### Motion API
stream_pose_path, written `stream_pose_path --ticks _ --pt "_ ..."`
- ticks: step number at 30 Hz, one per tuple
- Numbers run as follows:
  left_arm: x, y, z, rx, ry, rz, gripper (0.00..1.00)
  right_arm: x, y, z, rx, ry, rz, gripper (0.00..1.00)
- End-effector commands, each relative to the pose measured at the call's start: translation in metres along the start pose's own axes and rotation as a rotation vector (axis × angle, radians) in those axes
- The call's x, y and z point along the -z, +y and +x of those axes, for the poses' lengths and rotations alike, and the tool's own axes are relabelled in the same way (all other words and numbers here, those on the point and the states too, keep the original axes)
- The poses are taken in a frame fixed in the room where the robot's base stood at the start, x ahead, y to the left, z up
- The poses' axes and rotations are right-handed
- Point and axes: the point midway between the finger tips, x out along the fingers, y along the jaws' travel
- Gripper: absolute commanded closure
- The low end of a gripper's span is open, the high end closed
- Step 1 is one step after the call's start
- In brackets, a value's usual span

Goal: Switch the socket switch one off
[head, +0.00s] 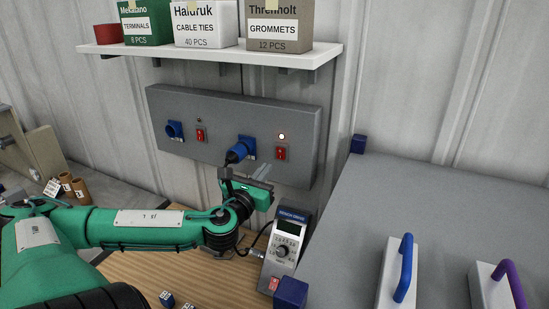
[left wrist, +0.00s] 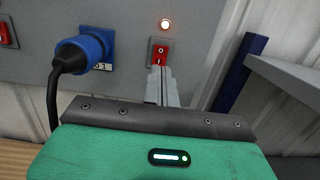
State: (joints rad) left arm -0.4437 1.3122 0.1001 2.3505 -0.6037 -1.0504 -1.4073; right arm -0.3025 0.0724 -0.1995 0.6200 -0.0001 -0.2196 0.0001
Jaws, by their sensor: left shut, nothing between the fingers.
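A grey socket panel (head: 225,112) is on the wall. On its right side are a blue socket with a blue plug (head: 238,151) in it and a red switch (head: 281,153); a lit lamp (head: 281,136) is above the switch. In the left wrist view the same switch (left wrist: 159,51) shows marks, and the lamp (left wrist: 165,24) glows. My left gripper (head: 265,170) is shut and empty, its fingertips (left wrist: 161,72) just at the lower edge of this switch. I cannot tell whether they touch it. My right gripper is out of view.
A second blue socket (head: 174,129) and red switch (head: 200,135) are at the panel's left, with an unlit lamp above. A shelf (head: 220,53) with boxes is above. A bench drive unit (head: 284,245) stands below. A grey surface with handles (head: 405,267) is at right.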

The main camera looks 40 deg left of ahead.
Motion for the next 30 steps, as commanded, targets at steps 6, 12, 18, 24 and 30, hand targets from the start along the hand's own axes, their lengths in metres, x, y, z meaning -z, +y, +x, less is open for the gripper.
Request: stream_pose_path --ticks 6,12,18,24,30 --pt "-0.002 0.0 0.015 -0.002 -0.003 0.0 1.0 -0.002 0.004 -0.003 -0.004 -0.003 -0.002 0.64" --pt "-0.002 0.0 0.028 -0.002 -0.003 -0.002 1.0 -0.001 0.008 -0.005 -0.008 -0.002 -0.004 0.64" --pt "-0.003 0.001 0.043 -0.003 -0.003 -0.001 1.0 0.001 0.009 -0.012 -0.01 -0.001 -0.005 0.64" --pt "-0.002 0.001 0.057 -0.003 -0.001 -0.001 1.0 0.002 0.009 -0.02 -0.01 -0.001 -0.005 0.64" --pt "0.0 0.0 0.064 -0.001 0.0 0.001 1.0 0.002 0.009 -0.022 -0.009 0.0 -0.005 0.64"
